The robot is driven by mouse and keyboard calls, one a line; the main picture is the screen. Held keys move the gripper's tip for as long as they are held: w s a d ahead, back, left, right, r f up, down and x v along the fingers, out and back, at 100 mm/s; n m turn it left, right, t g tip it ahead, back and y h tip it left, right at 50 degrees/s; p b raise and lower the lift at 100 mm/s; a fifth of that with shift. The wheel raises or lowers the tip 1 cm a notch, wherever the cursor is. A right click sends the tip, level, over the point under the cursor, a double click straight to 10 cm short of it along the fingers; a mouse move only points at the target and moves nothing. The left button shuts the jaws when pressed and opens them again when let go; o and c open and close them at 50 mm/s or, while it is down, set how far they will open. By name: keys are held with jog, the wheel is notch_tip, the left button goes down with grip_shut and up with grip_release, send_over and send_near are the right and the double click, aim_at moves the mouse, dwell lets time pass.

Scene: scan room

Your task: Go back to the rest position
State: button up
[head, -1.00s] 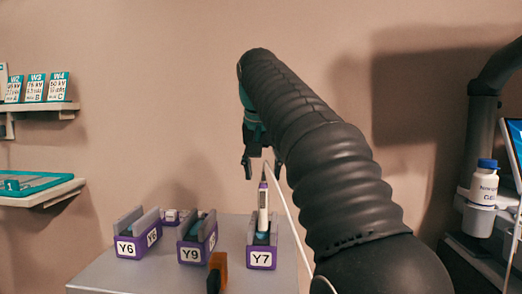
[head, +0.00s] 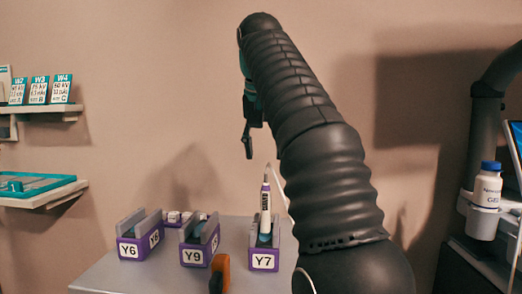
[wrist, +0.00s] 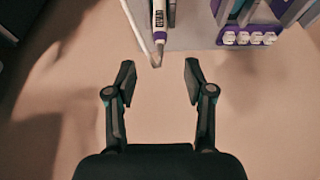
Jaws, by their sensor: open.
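My gripper (head: 248,145) is raised in the head view, partly hidden behind my own black arm. In the wrist view my gripper (wrist: 156,84) has its two fingers spread apart with nothing between them.
Shelves with cards (head: 45,112) and a teal tray (head: 35,186) are at left. A white bottle (head: 487,190) stands at right.

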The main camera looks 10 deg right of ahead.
jog(key=shift+s, duration=0.1)
jog(key=s+d+f+n, duration=0.1)
jog(key=s+f+n, duration=0.1)
jog(key=s+f, duration=0.7)
jog(key=shift+s+d+f+t+y, duration=0.15)
jog(key=shift+s+f+t+y, duration=0.15)
jog(key=shift+s+f, duration=0.15)
jog(key=shift+n+t+y, duration=0.3)
jog(key=shift+n+y, duration=0.1)
jog(key=shift+n, duration=0.4)
jog(key=s+f, duration=0.5)
jog(key=f, duration=0.3)
jog(key=s+f, duration=0.5)
jog(key=f, duration=0.3)
jog(key=s+f, duration=0.6)
jog(key=f, duration=0.2)
jog(key=shift+f+p, duration=0.4)
jog(key=shift+c, duration=0.2)
